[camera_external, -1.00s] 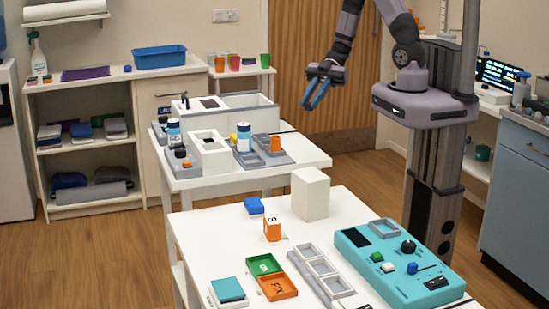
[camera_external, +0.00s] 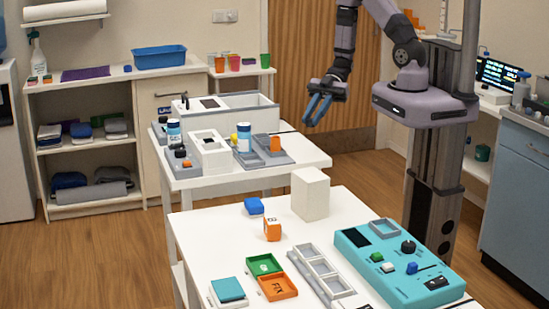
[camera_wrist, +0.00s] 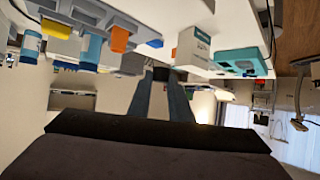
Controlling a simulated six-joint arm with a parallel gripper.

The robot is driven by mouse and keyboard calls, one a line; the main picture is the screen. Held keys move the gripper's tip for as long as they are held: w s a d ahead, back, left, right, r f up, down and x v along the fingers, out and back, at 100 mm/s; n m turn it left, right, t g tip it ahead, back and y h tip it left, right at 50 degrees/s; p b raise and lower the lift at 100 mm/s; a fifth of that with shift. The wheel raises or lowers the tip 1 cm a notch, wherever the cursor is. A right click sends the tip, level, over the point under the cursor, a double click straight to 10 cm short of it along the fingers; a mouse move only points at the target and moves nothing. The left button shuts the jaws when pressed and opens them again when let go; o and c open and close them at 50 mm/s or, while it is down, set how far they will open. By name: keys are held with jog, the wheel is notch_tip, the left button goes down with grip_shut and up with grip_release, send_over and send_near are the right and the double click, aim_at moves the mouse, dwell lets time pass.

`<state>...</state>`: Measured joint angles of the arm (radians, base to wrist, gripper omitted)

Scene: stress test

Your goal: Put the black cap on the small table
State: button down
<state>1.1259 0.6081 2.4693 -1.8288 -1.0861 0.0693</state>
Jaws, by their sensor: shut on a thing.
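My gripper (camera_external: 311,122) hangs in the air past the right end of the rear white table, its blue fingers pointing down. In the wrist view its fingers (camera_wrist: 161,80) are close together, shut on a small dark thing at their tips. That thing is too small to identify, so I cannot tell whether it is the black cap. Small black round pieces (camera_external: 180,152) stand on a grey base at the left of the rear table (camera_external: 235,182). A small white table (camera_external: 262,72) with coloured cups stands at the back wall.
The front table (camera_external: 225,237) bears a white block (camera_external: 310,194), an orange cube (camera_external: 272,229), a blue piece (camera_external: 254,206), open trays and a teal control box (camera_external: 400,262). Bottles and a white box (camera_external: 209,153) crowd the rear table. Open floor lies below my gripper.

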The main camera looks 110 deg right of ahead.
send_over(312, 153)
jog(key=shift+a+f, duration=0.1)
jog(key=shift+f, duration=2.7)
jog(key=shift+f, duration=0.1)
jog(key=shift+f, duration=1.8)
jog(key=shift+f, duration=0.1)
jog(key=c, duration=1.6)
grip_release()
